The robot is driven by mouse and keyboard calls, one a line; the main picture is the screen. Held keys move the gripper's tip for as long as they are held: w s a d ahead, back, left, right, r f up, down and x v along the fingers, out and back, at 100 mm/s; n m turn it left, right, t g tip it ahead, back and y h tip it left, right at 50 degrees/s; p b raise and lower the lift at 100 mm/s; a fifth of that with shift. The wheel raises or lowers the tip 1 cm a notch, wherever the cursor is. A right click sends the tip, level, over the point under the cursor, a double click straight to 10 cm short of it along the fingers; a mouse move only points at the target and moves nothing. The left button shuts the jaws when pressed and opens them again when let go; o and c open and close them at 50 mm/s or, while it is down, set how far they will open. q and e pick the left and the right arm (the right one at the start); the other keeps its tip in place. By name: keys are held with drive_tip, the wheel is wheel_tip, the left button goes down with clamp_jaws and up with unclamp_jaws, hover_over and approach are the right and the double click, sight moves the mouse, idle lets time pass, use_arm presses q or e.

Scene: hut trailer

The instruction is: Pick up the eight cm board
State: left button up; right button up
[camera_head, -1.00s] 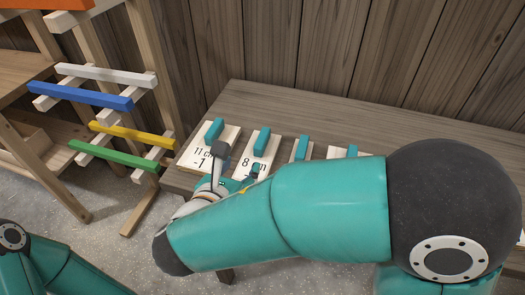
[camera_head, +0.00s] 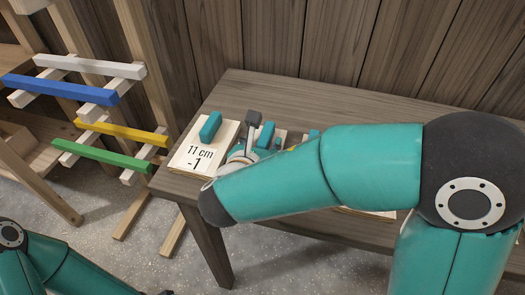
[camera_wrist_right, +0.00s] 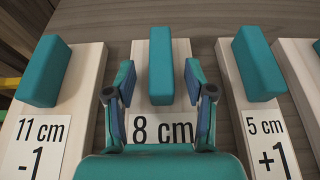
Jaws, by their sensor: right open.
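The eight cm board (camera_wrist_right: 160,113) is a pale wooden board with an "8 cm" label and a teal block handle (camera_wrist_right: 161,60). It lies on the bench in the middle of the right wrist view. My right gripper (camera_wrist_right: 160,82) is open, with one finger on each side of the handle's near end. In the head view my right gripper (camera_head: 263,131) and forearm cover most of this board. The left gripper is out of view; only part of my left arm shows at lower left.
The 11 cm board (camera_wrist_right: 40,125) lies to the left and the 5 cm board (camera_wrist_right: 262,125) to the right, both with teal handles. They sit on a wooden bench (camera_head: 290,92) against a plank wall. A wooden rack with coloured bars (camera_head: 122,130) stands at left.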

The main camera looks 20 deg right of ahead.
drive_tip(key=shift+w+d+f, duration=0.15)
drive_tip(key=shift+w, duration=0.2)
drive_tip(key=shift+c, duration=0.3)
clamp_jaws()
drive_tip(key=shift+r, duration=0.25)
